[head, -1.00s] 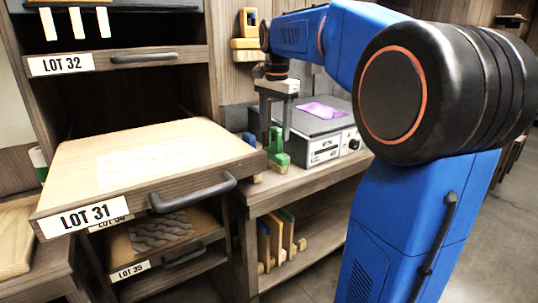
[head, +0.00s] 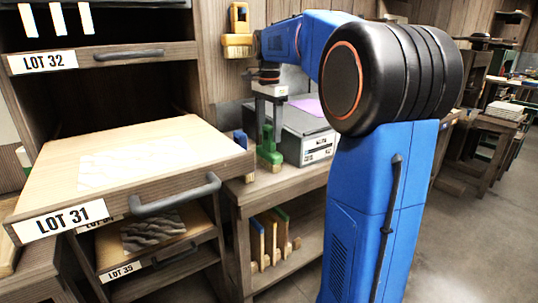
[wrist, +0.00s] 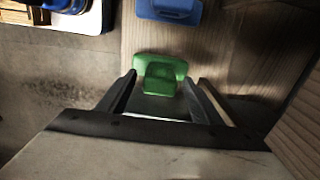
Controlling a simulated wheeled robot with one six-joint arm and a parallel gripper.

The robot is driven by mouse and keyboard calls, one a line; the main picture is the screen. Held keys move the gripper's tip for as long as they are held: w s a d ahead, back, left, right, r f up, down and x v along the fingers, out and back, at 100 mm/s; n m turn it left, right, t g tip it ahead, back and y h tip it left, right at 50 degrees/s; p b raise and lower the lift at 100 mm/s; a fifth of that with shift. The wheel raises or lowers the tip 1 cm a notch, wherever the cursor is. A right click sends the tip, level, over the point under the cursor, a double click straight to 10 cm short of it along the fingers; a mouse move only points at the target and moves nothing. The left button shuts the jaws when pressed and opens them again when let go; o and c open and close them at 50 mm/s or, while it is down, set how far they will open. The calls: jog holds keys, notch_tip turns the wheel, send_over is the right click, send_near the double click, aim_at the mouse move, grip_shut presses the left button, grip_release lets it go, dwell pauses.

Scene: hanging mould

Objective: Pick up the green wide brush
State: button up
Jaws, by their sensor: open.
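The green wide brush (head: 269,151) stands upright on the wooden bench top beside the grey box. It also shows in the wrist view (wrist: 160,70), with its green handle in line with the gap between my fingers. My gripper (head: 267,137) is open and points down at the brush, its fingers at either side of the upper part. In the wrist view my gripper (wrist: 161,84) shows two dark fingers spread apart. I cannot tell whether either finger touches the brush.
A blue brush (head: 240,140) stands just left, partly hidden by the LOT 31 drawer (head: 140,150), which is pulled out. A grey box (head: 312,125) with a purple sheet stands right. Several brushes (head: 270,238) stand on the shelf below.

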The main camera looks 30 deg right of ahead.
aim_at(269, 139)
jog(key=shift+f, duration=2)
grip_shut()
jog(key=shift+r, duration=1.75)
jog(key=s, duration=1.8)
jog(key=shift+d, duration=0.25)
